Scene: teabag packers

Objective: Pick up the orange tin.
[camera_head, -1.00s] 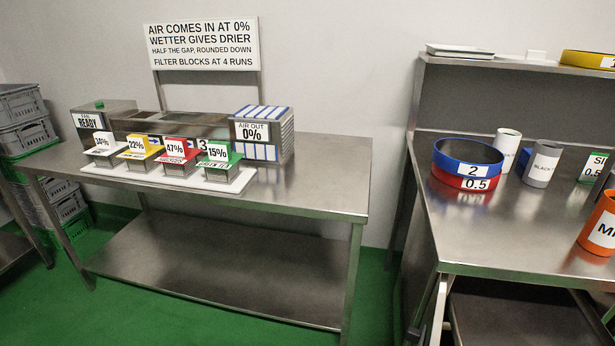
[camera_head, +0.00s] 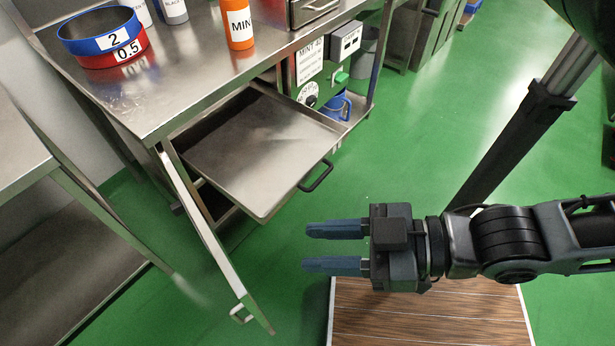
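The orange tin (camera_head: 239,24) stands upright on the steel table (camera_head: 105,98), near its front edge, with a white label reading "MIN" and its top cut off by the frame. My gripper (camera_head: 335,248) is open and empty, its two blue fingers pointing left. It is low and to the right of the tin, well apart from it, over the green floor.
A pulled-out steel drawer (camera_head: 262,150) with a black handle juts out under the table, between tin and gripper. Blue and red rings (camera_head: 100,45) and a grey tin (camera_head: 173,10) stand left of the orange tin. A steel box (camera_head: 312,10) stands right of it. A wood-topped surface (camera_head: 430,318) lies below my gripper.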

